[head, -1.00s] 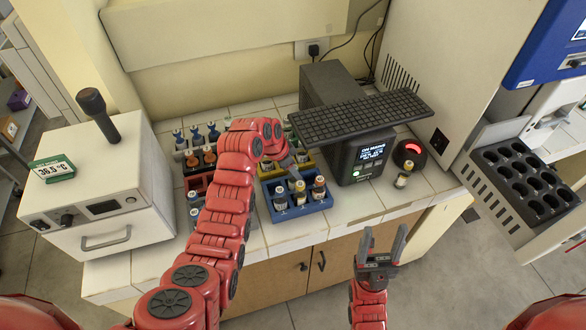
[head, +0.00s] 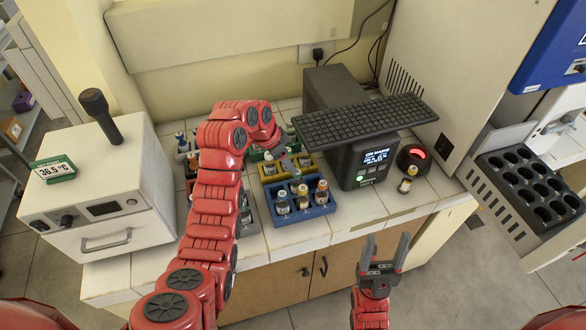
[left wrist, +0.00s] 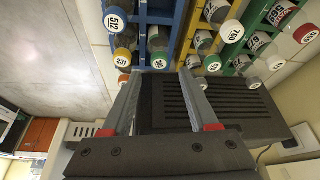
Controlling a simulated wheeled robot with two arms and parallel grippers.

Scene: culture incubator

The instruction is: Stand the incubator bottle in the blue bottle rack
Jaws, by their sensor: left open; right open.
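The blue bottle rack (head: 302,214) stands near the counter's front edge and holds several capped bottles. Its blue frame also shows at the top of the left wrist view (left wrist: 171,17), beside numbered caps. My left gripper (head: 288,162) is partly hidden by its own arm, above the racks behind the blue one. In the left wrist view its fingers (left wrist: 160,78) are apart with no bottle between them. My right gripper (head: 384,248) is open and empty in front of the counter. The white incubator (head: 95,190) is closed. I cannot tell which bottle is the incubator bottle.
A yellow rack (head: 278,177) stands behind the blue one. A keyboard (head: 365,117) rests on a dark device (head: 350,172). A lone bottle (head: 407,180) stands before a red-lit scanner (head: 413,157). A black many-holed block (head: 530,183) is at the right.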

